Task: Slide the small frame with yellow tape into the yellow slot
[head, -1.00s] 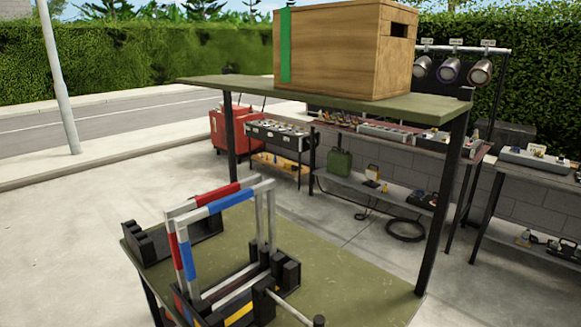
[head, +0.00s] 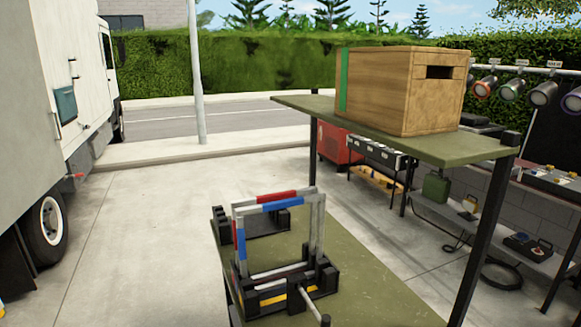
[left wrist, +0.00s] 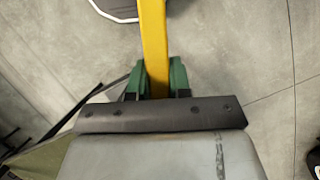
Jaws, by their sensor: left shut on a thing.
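My left gripper (left wrist: 154,78) shows in the left wrist view, its green fingers shut on a yellow bar (left wrist: 153,35). The bar appears to be part of the small frame with yellow tape; the rest of that frame is out of view. In the head view a black slotted rack (head: 252,309) stands on the green table's lower shelf. It holds upright grey frames with red tape (head: 275,196) and blue tape (head: 283,204). The yellow slot (head: 272,301) is marked by a yellow strip low on the rack's near side. Neither gripper shows in the head view.
A wooden crate (head: 388,90) with a green stripe sits on the upper shelf (head: 480,146), above the rack. A dark post (head: 485,235) stands at right. A white truck (head: 62,100) is at left. Open concrete (head: 150,230) lies between truck and shelves.

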